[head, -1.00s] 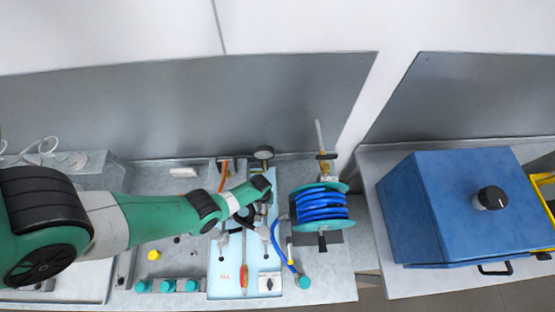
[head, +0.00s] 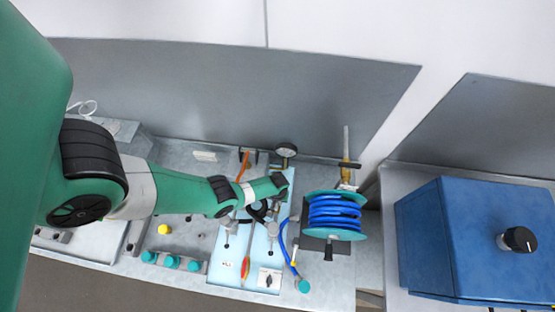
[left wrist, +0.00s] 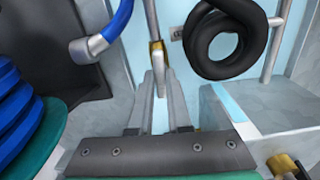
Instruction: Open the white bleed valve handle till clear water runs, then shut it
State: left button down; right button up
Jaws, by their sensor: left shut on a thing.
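A small brass fitting (left wrist: 157,47) on a thin upright metal pipe (left wrist: 151,15) shows just beyond the fingertips. In the head view, my left wrist reaches over the light blue panel (head: 230,282), and it hides the fingers and the handle. I see no running water. My right gripper is in neither view.
A hose reel (head: 335,216) with blue hose stands right of the panel. A black coil (left wrist: 227,40) hangs close to the fingers. A large blue box (head: 470,235) is at the right.

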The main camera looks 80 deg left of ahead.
pick_arm(q)
jog(key=shift+m, duration=0.4)
jog(key=m, duration=0.3)
jog(key=shift+m, duration=0.4)
jog(key=m, duration=0.8)
jog(key=shift+m, duration=2.2)
jog(key=c, duration=0.9)
grip_release()
jog(key=shift+o, duration=0.2)
